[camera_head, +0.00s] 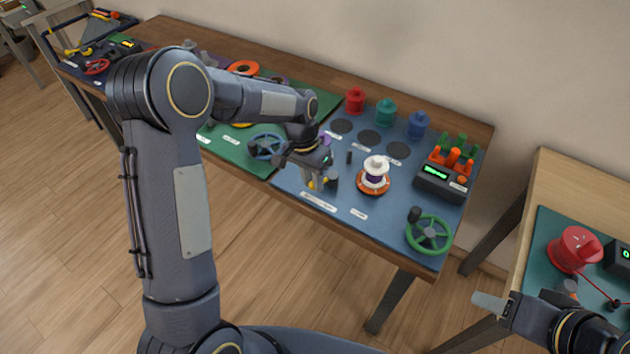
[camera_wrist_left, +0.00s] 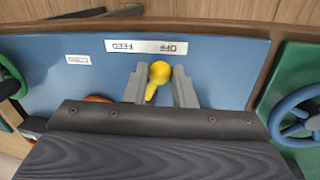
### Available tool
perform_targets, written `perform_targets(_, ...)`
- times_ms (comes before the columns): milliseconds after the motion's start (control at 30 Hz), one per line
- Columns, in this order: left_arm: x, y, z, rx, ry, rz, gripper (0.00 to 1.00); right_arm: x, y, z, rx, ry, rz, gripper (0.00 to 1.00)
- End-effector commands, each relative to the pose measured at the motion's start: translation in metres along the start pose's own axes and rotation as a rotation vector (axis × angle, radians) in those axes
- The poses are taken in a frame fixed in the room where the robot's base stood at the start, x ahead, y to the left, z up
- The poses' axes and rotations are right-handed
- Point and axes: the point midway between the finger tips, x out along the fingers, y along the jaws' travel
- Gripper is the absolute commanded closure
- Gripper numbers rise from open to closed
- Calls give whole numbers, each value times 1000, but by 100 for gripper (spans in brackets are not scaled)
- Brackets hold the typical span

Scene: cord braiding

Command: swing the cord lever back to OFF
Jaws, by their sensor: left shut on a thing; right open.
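The cord lever (camera_wrist_left: 159,73) has a yellow knob and stem, between the two grey fingers of my left gripper (camera_wrist_left: 160,86) in the left wrist view. The fingers are shut on it. The stem leans slightly toward the OFF side of the white FEED/OFF label (camera_wrist_left: 146,47), which reads upside down there. My right gripper (camera_head: 490,301) is open and empty at the lower right, off the table, partly seen.
The blue mat (camera_head: 385,224) holds an orange-based white spool (camera_head: 375,171), a green handwheel (camera_head: 429,234) and a dark box with a green display (camera_head: 441,182). Red, teal and blue spools stand behind. A blue handwheel (camera_head: 266,146) is left of my left gripper.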

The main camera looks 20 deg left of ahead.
Motion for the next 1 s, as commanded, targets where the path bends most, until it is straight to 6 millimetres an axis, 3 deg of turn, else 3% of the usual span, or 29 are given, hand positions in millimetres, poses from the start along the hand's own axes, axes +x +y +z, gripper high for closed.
perform_targets(767,-2,-6,-4,103,-17,-3,100,-1,0,0,0,0,0,52)
perform_targets(800,-2,-6,-4,103,-17,-3,74,-1,0,0,0,0,0,52)
perform_targets(933,-2,-6,-3,102,-18,-2,57,-1,0,0,0,0,0,52)
perform_targets(1000,-2,-6,-3,102,-18,-2,56,-1,0,0,0,0,0,52)
